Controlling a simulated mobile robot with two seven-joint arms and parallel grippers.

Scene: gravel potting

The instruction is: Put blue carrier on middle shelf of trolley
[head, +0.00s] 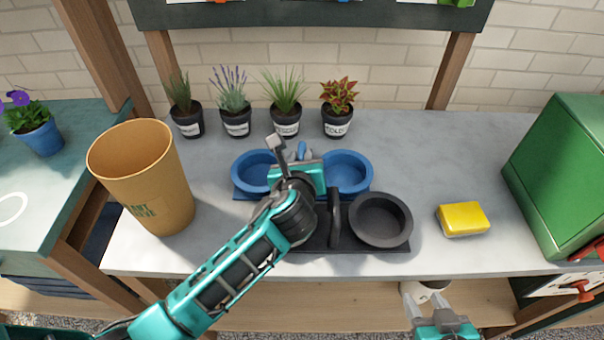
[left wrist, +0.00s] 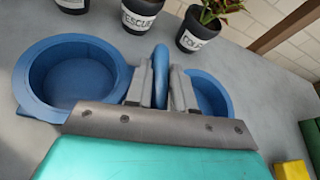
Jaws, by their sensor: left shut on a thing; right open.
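The blue carrier (head: 349,172) has two round cups joined by an upright handle, and sits at the middle of the grey counter. My left gripper (head: 303,156) is over its middle, shut on the handle. In the left wrist view the blue handle (left wrist: 160,75) stands between the fingers, with a carrier cup (left wrist: 75,75) to its left and the other partly hidden at right. I cannot tell whether the carrier is clear of the counter. My right gripper (head: 440,322) is open, low in front of the counter's front edge. No trolley shelf is clearly identifiable.
A black carrier (head: 381,220) stands just in front of the blue one, partly behind my left arm. A tan pot (head: 150,185) is at left, a yellow sponge (head: 463,219) and a green box (head: 565,170) at right. Several labelled potted plants (head: 285,120) line the back.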

